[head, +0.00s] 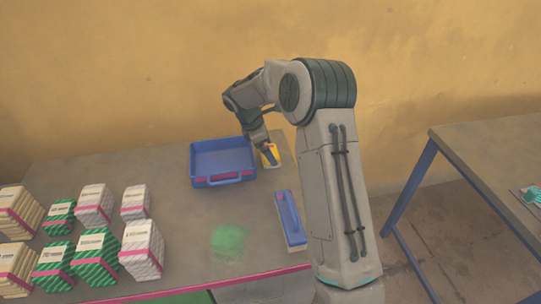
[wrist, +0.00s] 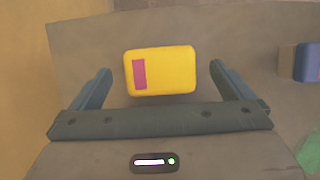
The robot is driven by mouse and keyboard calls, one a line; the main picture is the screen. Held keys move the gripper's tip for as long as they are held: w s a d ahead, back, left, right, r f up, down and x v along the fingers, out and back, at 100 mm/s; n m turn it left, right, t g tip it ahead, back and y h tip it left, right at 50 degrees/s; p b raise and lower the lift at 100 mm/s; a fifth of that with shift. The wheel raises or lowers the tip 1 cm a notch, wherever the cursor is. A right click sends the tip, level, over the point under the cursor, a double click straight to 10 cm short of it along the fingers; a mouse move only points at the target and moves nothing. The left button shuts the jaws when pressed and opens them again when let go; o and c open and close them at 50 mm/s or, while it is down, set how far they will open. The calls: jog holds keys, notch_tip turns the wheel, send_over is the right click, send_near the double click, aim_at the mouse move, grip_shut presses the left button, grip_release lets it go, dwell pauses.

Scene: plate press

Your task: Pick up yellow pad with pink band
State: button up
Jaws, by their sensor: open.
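The yellow pad with a pink band (wrist: 172,72) lies on the table between my gripper's spread fingers in the wrist view. Its pink band is on the left part of its top. In the head view the yellow pad (head: 273,153) shows just right of the blue tray, partly hidden by my gripper (head: 268,150). My gripper (wrist: 160,88) is open, with clear gaps between the pad and both fingers. I cannot tell how far above the pad the fingers are.
A blue tray (head: 222,182) stands left of the pad. A blue block with a pink stripe (head: 290,218) lies nearer the front edge, beside a green powder patch (head: 229,241). Several striped stacks (head: 142,248) fill the table's left side. Another table (head: 490,145) stands at right.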

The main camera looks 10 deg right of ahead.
jog(key=x, duration=0.3)
jog(key=c, duration=1)
jog(key=shift+r, duration=0.1)
jog(key=shift+r, duration=0.6)
notch_tip(320, 180, up, 3)
jog(key=shift+f, duration=0.1)
jog(key=shift+s+d+r+b, duration=0.15)
jog(key=shift+s+d+r, duration=1)
jog(key=shift+s, duration=0.45)
jog(key=shift+s+d+r+b, duration=0.1)
jog(key=shift+s+d+r, duration=1.05)
jog(key=shift+s, duration=0.45)
jog(key=shift+s+d+r+b, duration=0.15)
jog(key=shift+s+d+r, duration=0.95)
jog(key=shift+s, duration=0.5)
